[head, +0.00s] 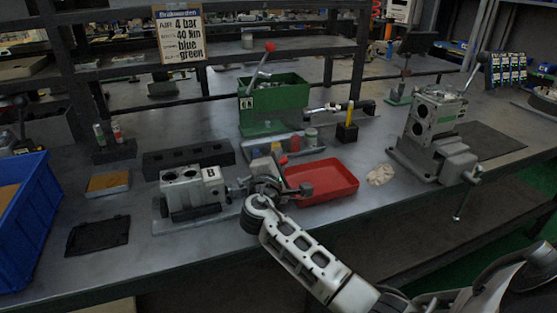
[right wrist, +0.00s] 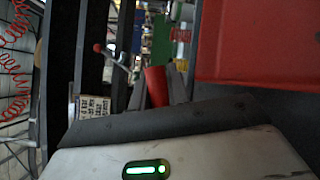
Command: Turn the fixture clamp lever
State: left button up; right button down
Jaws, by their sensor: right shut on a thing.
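The valve block marked B (head: 192,190) sits in a grey fixture (head: 178,224) on the bench, left of centre. My right gripper (head: 275,165) is at the right side of this fixture, with its arm coming in from the lower right. In the right wrist view, my right gripper (right wrist: 157,88) is shut on a red tapered grip (right wrist: 155,80), which appears to be the handle of the fixture clamp lever. The rest of the lever is mostly hidden by my gripper in the head view. My left gripper is not in view.
A red tray (head: 335,182) lies just right of my right gripper. A second valve block fixture (head: 432,125) is at the right. A blue bin (head: 25,225) is at the left.

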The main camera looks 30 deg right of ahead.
jog(key=shift+r, duration=0.1)
jog(key=shift+w+a+r+n+t+h, duration=0.1)
jog(key=shift+a+r+n+t+h, duration=0.2)
jog(key=shift+r+n, duration=0.4)
pick_arm(q)
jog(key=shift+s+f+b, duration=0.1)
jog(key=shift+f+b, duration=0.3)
jog(key=shift+b, duration=0.25)
pick_arm(e)
jog(key=w+a+r+n+t+y, duration=0.2)
jog(key=a+r+n+t, duration=0.4)
jog(key=n, duration=0.9)
jog(key=shift+a+t+y, duration=0.4)
jog(key=shift+a+t, duration=0.7)
jog(key=shift+a, duration=0.1)
jog(key=shift+f, duration=0.1)
jog(key=c, duration=1.3)
grip_release()
jog(key=shift+c, duration=0.2)
